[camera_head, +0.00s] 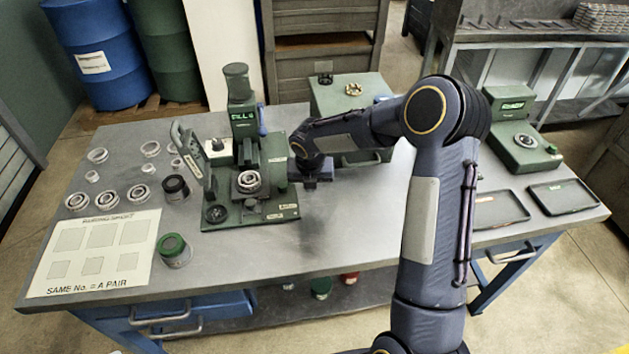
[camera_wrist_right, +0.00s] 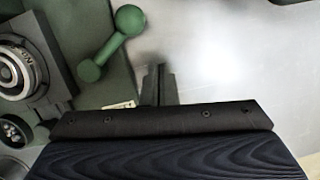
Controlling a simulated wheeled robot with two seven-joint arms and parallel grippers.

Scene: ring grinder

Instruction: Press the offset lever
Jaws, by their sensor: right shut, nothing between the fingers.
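The ring grinder (camera_head: 245,150) is a green machine standing on the table left of my right arm, with a lit display reading "FILL" on its column. A green lever with ball-shaped ends (camera_wrist_right: 108,48), likely the offset lever, shows in the right wrist view on the machine's green base. In the head view I cannot make it out clearly beside my gripper. My right gripper (camera_head: 313,184) is shut and empty at the machine's right side. Its narrow fingers (camera_wrist_right: 158,84) show just right of the lever's lower ball, apparently apart from it. My left gripper is out of view.
Several bearing rings (camera_head: 136,192) and a pairing sheet (camera_head: 95,252) lie on the left of the table. A green-lidded jar (camera_head: 174,250) stands near the front edge. A green box (camera_head: 350,92) is behind my arm. A gauge (camera_head: 522,142) and trays (camera_head: 563,196) are at the right.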

